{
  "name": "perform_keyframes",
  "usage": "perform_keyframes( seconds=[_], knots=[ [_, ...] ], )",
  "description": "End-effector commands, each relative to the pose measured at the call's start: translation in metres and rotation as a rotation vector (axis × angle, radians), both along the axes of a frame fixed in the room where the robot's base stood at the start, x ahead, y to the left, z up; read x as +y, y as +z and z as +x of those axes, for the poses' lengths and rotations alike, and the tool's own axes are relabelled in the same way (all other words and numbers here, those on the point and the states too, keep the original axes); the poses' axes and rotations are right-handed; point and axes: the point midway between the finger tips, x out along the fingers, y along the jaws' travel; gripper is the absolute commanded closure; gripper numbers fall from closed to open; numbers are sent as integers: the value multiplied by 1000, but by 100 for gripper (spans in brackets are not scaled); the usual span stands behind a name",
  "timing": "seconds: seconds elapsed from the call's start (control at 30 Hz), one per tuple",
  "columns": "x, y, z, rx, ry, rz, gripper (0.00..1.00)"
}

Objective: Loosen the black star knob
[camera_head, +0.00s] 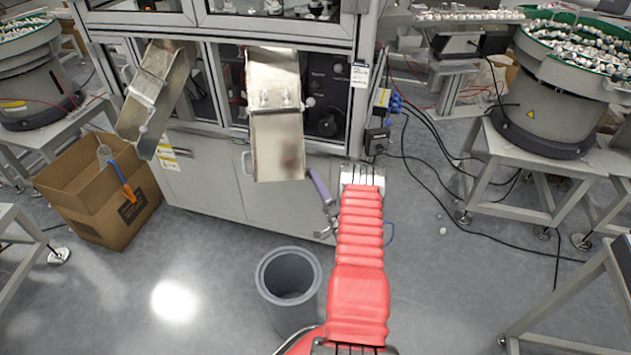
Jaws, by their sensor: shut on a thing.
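My arm in its red ribbed sleeve (358,255) reaches from the bottom edge up to the front of the machine. It ends in a pale metal part beside the cabinet's right edge. I cannot make out a black star knob either. A small black box (377,138) with cables is on the machine's right corner, just beyond the arm's end. A purple-grey bar (321,187) with metal fittings shows just left of the arm; I cannot tell what it belongs to.
Two metal chutes, left (152,95) and middle (277,145), slope out of the machine (215,190). A grey bin (268,268) stands left of my arm. A cardboard box (85,218) is farther left. A bowl feeder (550,105) stands right; cables cross the floor there.

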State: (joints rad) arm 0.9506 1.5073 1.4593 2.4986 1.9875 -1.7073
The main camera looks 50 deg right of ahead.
Motion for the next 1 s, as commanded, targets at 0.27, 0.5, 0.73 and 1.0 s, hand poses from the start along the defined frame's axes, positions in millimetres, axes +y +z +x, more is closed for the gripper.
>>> perform_keyframes(
  seconds=[0.27, 0.5, 0.73, 1.0],
  knots=[
    [2, -3, 0, 4, 3, 5, 56],
    [1, -1, 0, 2, 3, 2, 51],
    [1, 4, 0, 1, 2, 1, 51],
    [1, 28, 0, 0, 3, 1, 51]
  ],
)
